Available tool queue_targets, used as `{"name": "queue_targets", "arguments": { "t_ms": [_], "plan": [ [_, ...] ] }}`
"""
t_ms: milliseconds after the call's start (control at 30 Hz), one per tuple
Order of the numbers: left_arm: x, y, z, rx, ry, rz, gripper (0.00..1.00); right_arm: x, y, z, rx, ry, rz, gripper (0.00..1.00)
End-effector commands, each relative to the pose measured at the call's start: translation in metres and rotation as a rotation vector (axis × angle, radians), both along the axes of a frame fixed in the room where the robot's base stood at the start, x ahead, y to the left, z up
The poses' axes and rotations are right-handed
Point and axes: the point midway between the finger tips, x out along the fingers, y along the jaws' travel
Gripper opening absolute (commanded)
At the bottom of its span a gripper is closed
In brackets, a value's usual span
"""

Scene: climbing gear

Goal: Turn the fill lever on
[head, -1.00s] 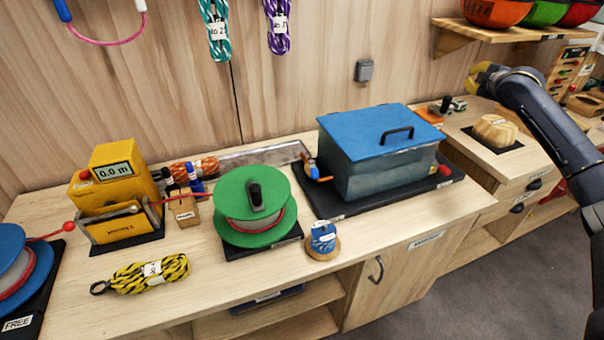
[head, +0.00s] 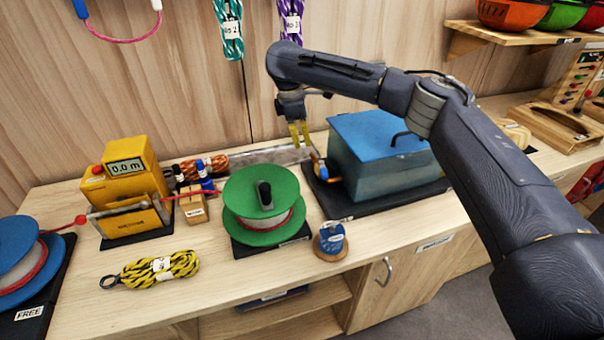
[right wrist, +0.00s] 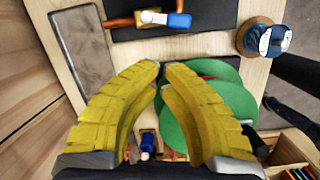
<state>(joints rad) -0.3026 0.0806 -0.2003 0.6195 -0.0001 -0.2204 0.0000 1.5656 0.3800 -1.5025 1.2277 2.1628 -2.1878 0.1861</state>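The fill lever (right wrist: 178,20) has a blue handle with a white tag. It sits by a copper-coloured pipe (right wrist: 119,23) at the top of the right wrist view. In the head view the pipe (head: 320,172) stands at the left side of the blue-lidded tank (head: 375,135). My right gripper (head: 300,135) points down, left of and above the lever, apart from it. In the right wrist view its yellow fingertips (right wrist: 162,68) have a narrow gap with nothing between them. My left gripper is not in view.
A yellow meter box (head: 128,185) and a yellow-black rope (head: 152,270) are at the left.

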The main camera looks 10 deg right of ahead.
Motion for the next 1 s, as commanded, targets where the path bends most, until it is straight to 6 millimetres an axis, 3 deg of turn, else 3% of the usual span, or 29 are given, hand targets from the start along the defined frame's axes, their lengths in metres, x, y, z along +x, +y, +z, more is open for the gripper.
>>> {"name": "queue_targets", "arguments": {
  "t_ms": [233,700,1000],
  "plan": [
    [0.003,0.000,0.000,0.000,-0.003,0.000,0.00,-0.023,0.003,-0.018,-0.050,0.067,-0.006,0.00],
    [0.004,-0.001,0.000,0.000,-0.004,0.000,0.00,-0.026,-0.012,-0.080,-0.051,0.070,-0.007,0.00],
    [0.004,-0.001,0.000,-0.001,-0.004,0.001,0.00,-0.027,-0.019,-0.106,-0.050,0.068,-0.008,0.00]
  ]
}}
